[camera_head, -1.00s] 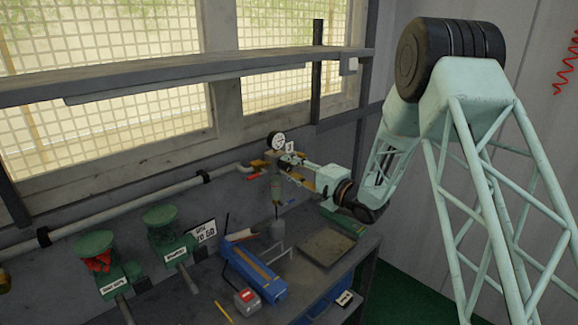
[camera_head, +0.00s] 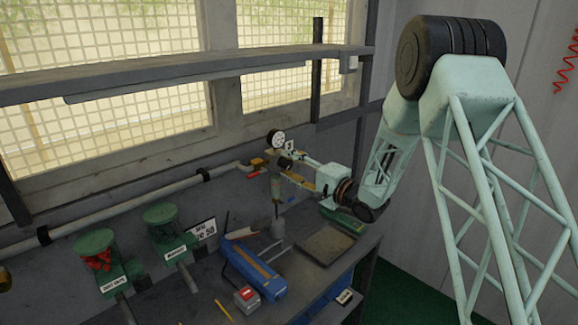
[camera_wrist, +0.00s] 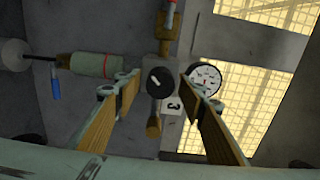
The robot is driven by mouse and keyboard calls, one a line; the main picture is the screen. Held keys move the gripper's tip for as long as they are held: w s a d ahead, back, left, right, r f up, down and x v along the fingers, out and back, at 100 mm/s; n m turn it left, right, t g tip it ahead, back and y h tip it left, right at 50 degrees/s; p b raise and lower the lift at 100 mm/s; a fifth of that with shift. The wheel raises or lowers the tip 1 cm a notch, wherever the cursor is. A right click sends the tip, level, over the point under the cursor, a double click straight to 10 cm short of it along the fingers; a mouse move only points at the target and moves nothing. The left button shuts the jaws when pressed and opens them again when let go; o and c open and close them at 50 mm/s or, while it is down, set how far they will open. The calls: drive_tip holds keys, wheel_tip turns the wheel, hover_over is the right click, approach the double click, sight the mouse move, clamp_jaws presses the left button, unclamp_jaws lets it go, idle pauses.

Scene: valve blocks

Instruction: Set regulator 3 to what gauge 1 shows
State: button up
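The block labelled 3 (camera_wrist: 172,104) is ahead in the wrist view, tilted on its side. It carries a round black knob (camera_wrist: 157,82) with a short white pointer mark. A white dial gauge (camera_wrist: 205,77) sits beside the block; its reading is too small to tell. The same gauge shows in the head view (camera_head: 276,140), next to the 3 label (camera_head: 289,146). My gripper (camera_wrist: 159,78) is open, with one tan-padded finger on each side of the knob and a visible gap to it. No gauge marked 1 can be made out.
Green valve units (camera_head: 97,250) with labels stand at the left. A wall pipe (camera_head: 130,208) runs to the block. A shelf (camera_head: 190,72) crosses above.

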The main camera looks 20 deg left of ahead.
drive_tip(key=v, duration=1.2)
idle(0.5)
